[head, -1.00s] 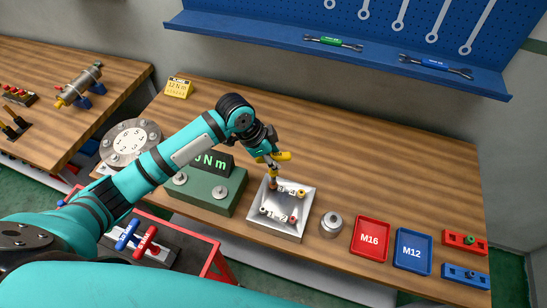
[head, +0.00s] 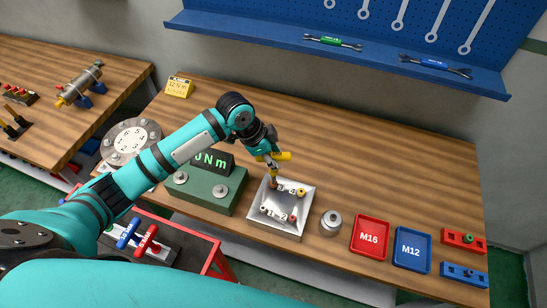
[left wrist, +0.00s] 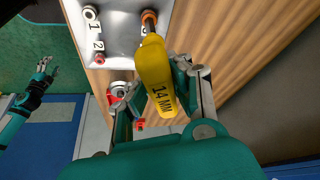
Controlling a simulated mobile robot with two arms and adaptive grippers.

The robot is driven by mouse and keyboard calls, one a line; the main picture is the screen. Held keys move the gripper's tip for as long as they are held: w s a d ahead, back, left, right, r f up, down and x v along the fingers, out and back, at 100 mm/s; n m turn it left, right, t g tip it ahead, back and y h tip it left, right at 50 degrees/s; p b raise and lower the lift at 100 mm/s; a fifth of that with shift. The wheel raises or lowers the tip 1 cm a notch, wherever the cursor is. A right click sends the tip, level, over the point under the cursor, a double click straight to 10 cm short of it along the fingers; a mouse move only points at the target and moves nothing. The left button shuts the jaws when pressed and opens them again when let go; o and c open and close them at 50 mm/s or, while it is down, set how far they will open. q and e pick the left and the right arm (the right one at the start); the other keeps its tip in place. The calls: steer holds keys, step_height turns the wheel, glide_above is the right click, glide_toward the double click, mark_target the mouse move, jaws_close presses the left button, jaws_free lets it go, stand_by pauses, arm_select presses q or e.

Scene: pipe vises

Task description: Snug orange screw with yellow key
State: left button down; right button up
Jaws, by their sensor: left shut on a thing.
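The yellow key (head: 284,156) shows "14 MM" on its handle in the left wrist view (left wrist: 157,78). My left gripper (head: 270,157) is shut on this handle, and its fingers flank it in the left wrist view (left wrist: 160,92). The key's dark shaft points down to the orange screw (left wrist: 149,17) in the metal tray. The tip meets the screw's head, but how deep it sits is hidden. My right gripper (left wrist: 45,72) shows small at the left of the left wrist view, with its fingers spread and empty.
The metal tray (head: 301,229) holds several numbered screws. A green box with an "Nm" display (head: 213,164) stands left of it. A round metal part (head: 331,223), a red M16 tray (head: 370,220) and a blue M12 tray (head: 412,232) stand to the right.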

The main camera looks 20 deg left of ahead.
arm_select(q)
steer(key=m, duration=0.1)
steer(key=m+g, duration=0.1)
steer(key=m, duration=0.1)
steer(key=m+b, duration=0.1)
steer(key=shift+f+g, duration=0.25)
steer(key=shift+g, duration=0.15)
steer(key=shift+s+r+m, duration=0.1)
steer(key=shift+s+m, duration=0.05)
steer(key=shift+m, duration=0.55)
steer(key=shift+h, duration=0.3)
steer(key=m+g+b, duration=0.1)
steer(key=m, duration=0.1)
steer(key=m+b, duration=0.1)
steer(key=m, duration=0.1)
steer(key=shift+f+g, duration=0.2)
steer(key=shift+g, duration=0.2)
steer(key=shift+m+g+b, duration=0.3)
steer(key=shift+m+b, duration=0.15)
steer(key=shift+m, duration=0.15)
steer(key=shift+r+m, duration=0.2)
steer(key=shift+m, duration=0.2)
steer(key=shift+a, duration=0.1)
